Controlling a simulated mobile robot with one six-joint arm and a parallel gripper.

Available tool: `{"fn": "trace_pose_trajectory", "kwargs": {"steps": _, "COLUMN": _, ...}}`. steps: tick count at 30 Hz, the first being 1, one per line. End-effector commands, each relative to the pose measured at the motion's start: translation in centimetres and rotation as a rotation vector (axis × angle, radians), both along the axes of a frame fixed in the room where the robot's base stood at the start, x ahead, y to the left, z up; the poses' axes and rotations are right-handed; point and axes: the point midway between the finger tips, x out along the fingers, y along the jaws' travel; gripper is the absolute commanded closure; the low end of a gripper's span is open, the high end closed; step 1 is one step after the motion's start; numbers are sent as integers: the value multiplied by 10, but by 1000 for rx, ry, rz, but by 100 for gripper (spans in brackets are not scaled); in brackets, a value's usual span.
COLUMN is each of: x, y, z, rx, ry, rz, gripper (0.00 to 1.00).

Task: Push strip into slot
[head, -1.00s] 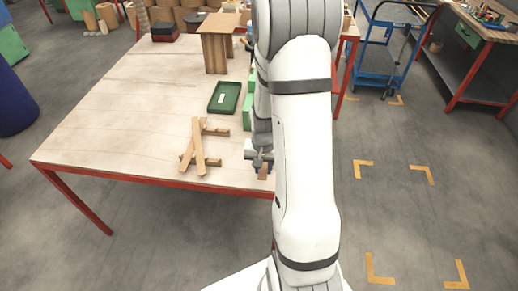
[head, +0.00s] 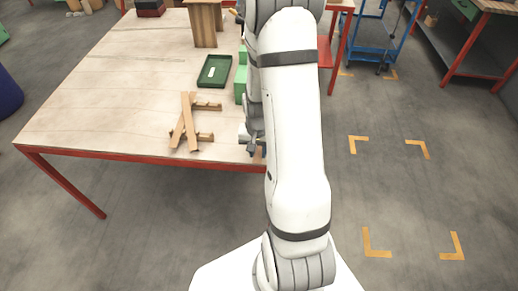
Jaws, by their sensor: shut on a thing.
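My gripper (head: 250,146) is low at the table's front right edge, partly hidden behind my white arm. It is shut on a small brown wooden strip, of which only a trace shows beside my arm. Two crossed wooden strips (head: 186,121) lie on the table to the left of my gripper, on or against short wooden pieces (head: 207,106). A wooden stand (head: 204,24) with a flat top is at the back of the table. I cannot make out the slot from this view.
The wooden table (head: 110,95) has a red frame, and its left half is clear. A dark green tray (head: 214,71) and a green block (head: 240,84) lie beyond the strips. A blue cart (head: 366,47) and a workbench (head: 480,40) stand at the back right.

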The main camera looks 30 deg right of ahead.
Motion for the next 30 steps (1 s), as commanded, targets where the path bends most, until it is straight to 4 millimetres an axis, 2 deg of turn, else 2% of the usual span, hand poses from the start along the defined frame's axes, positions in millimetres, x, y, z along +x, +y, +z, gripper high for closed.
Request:
{"fn": "trace_pose_trajectory", "kwargs": {"steps": 13, "x": 0, "y": -1, "z": -3, "rx": 0, "ry": 0, "rz": -1, "gripper": 95}}
{"fn": "trace_pose_trajectory", "kwargs": {"steps": 30, "x": 12, "y": -9, "z": -3, "rx": 0, "ry": 0, "rz": -2, "gripper": 95}}
